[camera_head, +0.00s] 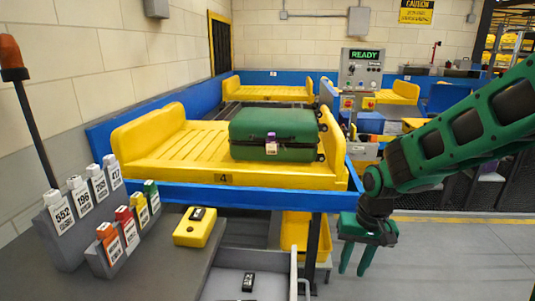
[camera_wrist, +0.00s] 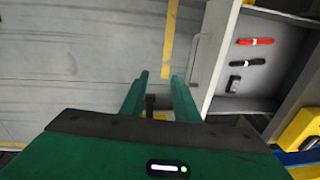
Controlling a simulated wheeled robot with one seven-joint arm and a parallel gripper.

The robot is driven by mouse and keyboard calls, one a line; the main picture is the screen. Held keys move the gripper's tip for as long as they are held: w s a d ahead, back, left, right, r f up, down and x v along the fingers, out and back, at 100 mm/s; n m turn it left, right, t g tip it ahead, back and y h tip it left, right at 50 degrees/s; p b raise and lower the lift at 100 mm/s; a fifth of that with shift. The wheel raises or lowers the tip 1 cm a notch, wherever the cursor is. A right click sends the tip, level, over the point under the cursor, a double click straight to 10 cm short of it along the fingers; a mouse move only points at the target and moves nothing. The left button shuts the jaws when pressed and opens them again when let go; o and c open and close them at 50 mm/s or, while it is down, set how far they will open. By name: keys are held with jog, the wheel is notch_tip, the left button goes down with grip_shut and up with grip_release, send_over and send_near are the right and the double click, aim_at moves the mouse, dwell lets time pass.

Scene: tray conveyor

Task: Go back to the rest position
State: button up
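My gripper (camera_head: 356,265) hangs down at the right of the head view, in front of the conveyor's front right corner. Its two green fingers point at the floor and stand apart. In the wrist view my gripper (camera_wrist: 158,86) shows a gap between the fingertips, with only grey floor beyond. It is open and empty, and touches nothing that I can see. My green arm reaches in from the right edge. A green suitcase (camera_head: 255,128) with a tag lies on a yellow tray (camera_head: 180,155) marked 4, well to the left of my gripper.
An open drawer (camera_wrist: 250,103) holds a red pen (camera_wrist: 255,41), a black pen (camera_wrist: 249,62) and a small dark device (camera_wrist: 234,85). Numbered tags (camera_head: 62,214) stand in holders on the grey counter. A yellow box (camera_head: 194,230) sits there too. The right floor (camera_head: 450,260) is clear.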

jog(key=s+d+r+m, duration=0.2)
jog(key=s+d+r, duration=0.2)
jog(key=s+d, duration=0.5)
jog(key=s+d+r+m, duration=0.2)
jog(key=s+d+r, duration=0.3)
jog(key=s+d, duration=0.3)
jog(key=s, duration=0.4)
jog(key=shift+s+d+h, duration=0.35)
jog(key=shift+s+h, duration=0.05)
